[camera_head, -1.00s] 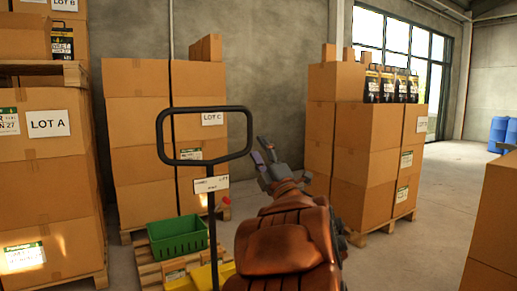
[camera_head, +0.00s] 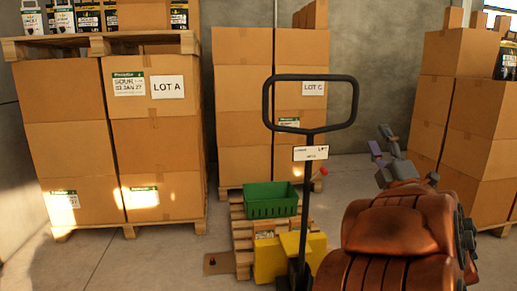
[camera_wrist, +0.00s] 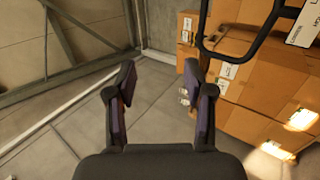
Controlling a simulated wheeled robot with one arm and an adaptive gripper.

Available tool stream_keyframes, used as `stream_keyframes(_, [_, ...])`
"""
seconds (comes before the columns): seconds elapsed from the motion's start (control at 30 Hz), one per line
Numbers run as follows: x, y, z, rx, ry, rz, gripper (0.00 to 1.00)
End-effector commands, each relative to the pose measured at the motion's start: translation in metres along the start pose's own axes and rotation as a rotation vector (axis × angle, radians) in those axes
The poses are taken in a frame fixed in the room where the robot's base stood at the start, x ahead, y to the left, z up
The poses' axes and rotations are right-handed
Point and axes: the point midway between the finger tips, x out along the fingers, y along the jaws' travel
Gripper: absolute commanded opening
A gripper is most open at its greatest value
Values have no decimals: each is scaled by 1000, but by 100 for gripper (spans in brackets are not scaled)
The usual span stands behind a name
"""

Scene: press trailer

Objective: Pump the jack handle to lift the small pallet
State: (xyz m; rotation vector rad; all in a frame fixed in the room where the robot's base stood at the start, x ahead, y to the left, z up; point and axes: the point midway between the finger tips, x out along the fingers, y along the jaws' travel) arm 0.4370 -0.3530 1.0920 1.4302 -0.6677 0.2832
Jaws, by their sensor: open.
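The jack handle (camera_head: 309,132) is a black loop on an upright post, with a white label below the loop in the head view. It rises from the yellow pallet jack (camera_head: 270,260) near the bottom centre. The small pallet (camera_head: 240,232) sits at the jack, with a green crate (camera_head: 271,200) on it. My gripper (camera_head: 382,148) is to the right of the handle, apart from it, and empty. In the wrist view my gripper (camera_wrist: 158,88) has its fingers spread, and part of the handle loop (camera_wrist: 205,38) shows at the upper right.
Tall carton stacks marked LOT A (camera_head: 155,130) stand on a pallet at left, with LOT C (camera_head: 240,110) behind the jack. Another stack (camera_head: 470,120) stands at right. Bare floor (camera_head: 120,262) shows at the lower left.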

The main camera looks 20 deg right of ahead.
Motion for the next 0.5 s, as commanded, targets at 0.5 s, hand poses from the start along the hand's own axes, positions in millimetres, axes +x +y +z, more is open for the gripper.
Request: stream_keyframes(0.5, [5,-56,-2,199,-202,-214,53])
